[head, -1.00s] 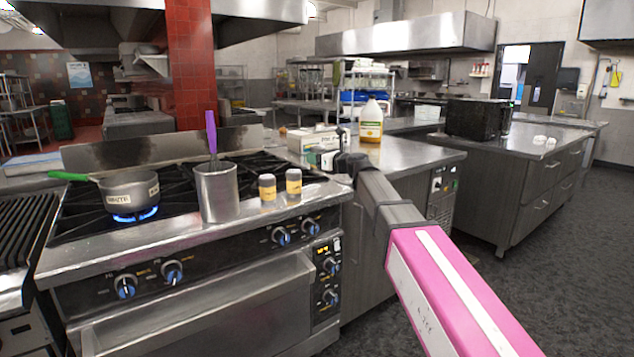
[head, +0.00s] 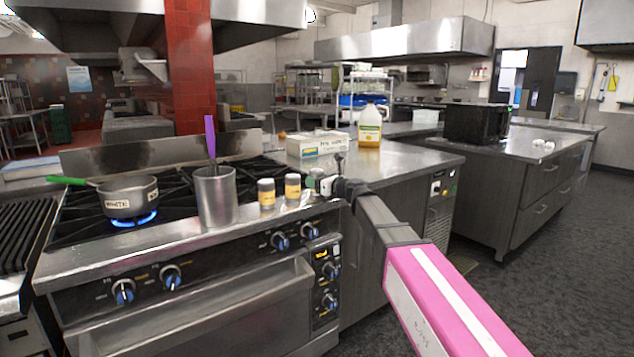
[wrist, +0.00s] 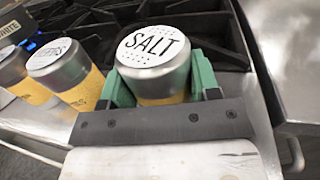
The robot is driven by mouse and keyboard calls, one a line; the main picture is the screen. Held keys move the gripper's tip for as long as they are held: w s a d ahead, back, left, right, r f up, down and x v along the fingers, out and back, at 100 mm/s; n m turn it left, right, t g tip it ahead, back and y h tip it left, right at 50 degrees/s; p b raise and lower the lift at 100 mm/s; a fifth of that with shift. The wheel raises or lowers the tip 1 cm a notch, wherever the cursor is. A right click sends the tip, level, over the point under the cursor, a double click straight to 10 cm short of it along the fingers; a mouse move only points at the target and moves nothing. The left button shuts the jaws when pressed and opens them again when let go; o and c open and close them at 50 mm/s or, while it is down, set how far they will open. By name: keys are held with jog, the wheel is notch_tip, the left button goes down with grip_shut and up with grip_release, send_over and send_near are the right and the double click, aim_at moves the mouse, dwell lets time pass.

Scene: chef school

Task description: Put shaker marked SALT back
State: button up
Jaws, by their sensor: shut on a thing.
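The shaker marked SALT (wrist: 155,58) has a silver lid with black print and a yellow label. In the wrist view it stands between the green fingers of my gripper (wrist: 160,82), which is shut on it. In the head view my gripper (head: 322,185) is at the stove's right front edge, and the shaker is largely hidden there. Two similar shakers, one (head: 266,194) and another (head: 292,187), stand on the front ledge just left of it. The wrist view shows the nearer one's lid, partly legible as "PEPPERS" (wrist: 62,62).
Left of the shakers are a metal container (head: 215,197) with a purple-handled utensil and a green-handled pot (head: 128,195) over a lit blue flame. Behind my gripper, a white box (head: 318,145) and a yellow jug (head: 370,127) stand on the steel counter (head: 400,160).

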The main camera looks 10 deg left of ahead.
jog(key=o, duration=1)
jog(key=shift+f, duration=0.1)
jog(key=shift+o, duration=0.2)
jog(key=shift+d, duration=0.1)
jog(key=v, duration=1.2)
jog(key=s+d+f+n+g+h, duration=0.2)
jog(key=s+d+f+n+h, duration=0.15)
jog(key=d+f+n, duration=0.55)
jog(key=s+d+f+n+g+h, duration=0.2)
jog(key=d+f+n+h, duration=0.15)
jog(key=f, duration=1.05)
jog(key=s+d+f+n+g+h, duration=0.2)
jog(key=s+d+f+n+h, duration=0.2)
jog(key=d+f, duration=0.4)
jog(key=s+d+f+n+g+h, duration=0.2)
jog(key=s+d+f+n+h, duration=0.2)
jog(key=d, duration=0.9)
jog(key=s+f+n, duration=0.3)
jog(key=s+f, duration=0.1)
jog(key=s, duration=0.1)
jog(key=shift+s+d+f+g+h, duration=0.15)
jog(key=shift+s+f+g+h, duration=0.05)
jog(key=shift+g+h, duration=0.2)
